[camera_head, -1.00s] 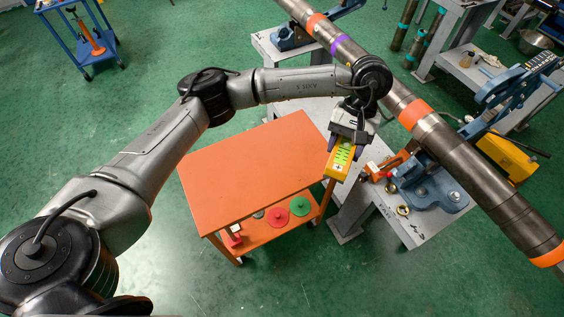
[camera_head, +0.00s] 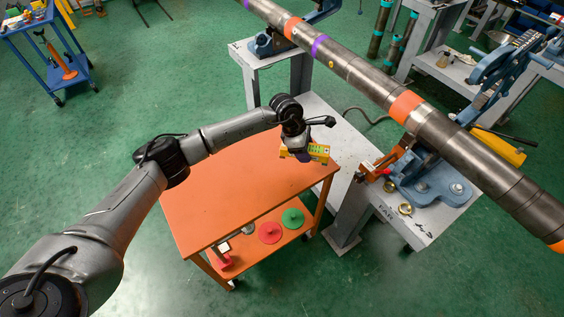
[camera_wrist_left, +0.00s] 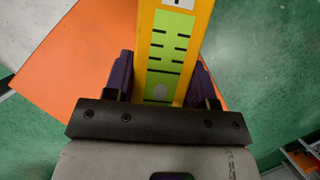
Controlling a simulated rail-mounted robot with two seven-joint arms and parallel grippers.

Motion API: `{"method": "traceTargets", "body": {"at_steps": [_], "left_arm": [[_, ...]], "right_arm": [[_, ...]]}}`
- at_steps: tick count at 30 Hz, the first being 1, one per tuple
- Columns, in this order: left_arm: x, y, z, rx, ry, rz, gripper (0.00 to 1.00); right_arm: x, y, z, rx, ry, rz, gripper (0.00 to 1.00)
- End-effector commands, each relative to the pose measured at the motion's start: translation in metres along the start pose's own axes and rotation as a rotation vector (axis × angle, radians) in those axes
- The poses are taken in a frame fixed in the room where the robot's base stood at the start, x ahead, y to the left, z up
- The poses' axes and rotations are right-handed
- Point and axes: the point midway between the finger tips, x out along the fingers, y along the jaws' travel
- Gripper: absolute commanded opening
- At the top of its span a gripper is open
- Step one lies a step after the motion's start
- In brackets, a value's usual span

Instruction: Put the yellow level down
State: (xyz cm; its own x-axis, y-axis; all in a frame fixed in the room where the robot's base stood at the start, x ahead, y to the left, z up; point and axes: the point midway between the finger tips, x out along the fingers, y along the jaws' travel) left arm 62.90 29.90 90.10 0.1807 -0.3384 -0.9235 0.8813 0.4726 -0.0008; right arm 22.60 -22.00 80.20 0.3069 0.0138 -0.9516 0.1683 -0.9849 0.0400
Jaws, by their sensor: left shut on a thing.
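The yellow level (camera_head: 319,152) has a green marked face and is held by my left gripper (camera_head: 300,148) above the right part of the orange cart top (camera_head: 215,185). In the left wrist view the level (camera_wrist_left: 172,55) runs lengthwise between the two dark purple fingers of the left gripper (camera_wrist_left: 165,85), which are shut on its sides. The orange top (camera_wrist_left: 75,60) shows below it there, with green floor beyond. I cannot tell the exact gap between level and cart top. My right gripper is not in view.
A long grey pipe (camera_head: 370,85) with orange and purple bands crosses at the upper right over blue vises (camera_head: 430,185) on grey stands. The cart's lower shelf holds a red disc (camera_head: 269,233) and a green disc (camera_head: 292,218). Most of the orange top is clear.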

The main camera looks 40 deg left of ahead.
Motion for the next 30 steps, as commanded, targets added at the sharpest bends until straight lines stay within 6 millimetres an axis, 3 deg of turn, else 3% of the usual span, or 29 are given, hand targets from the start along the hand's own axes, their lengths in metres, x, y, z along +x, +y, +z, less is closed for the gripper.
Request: {"method": "traceTargets", "body": {"at_steps": [3,10,20,30], "left_arm": [[0.005,0.004,-0.030,-0.001,0.001,0.000,0.09],[0.011,0.009,-0.070,0.000,-0.001,0.000,0.09],[0.015,0.011,-0.086,0.004,-0.001,-0.001,0.09],[0.049,0.010,-0.100,0.004,-0.001,-0.002,0.09]], "right_arm": [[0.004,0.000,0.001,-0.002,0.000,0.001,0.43],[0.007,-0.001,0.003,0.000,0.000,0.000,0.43],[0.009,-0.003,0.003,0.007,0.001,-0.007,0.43],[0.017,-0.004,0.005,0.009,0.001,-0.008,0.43]]}}
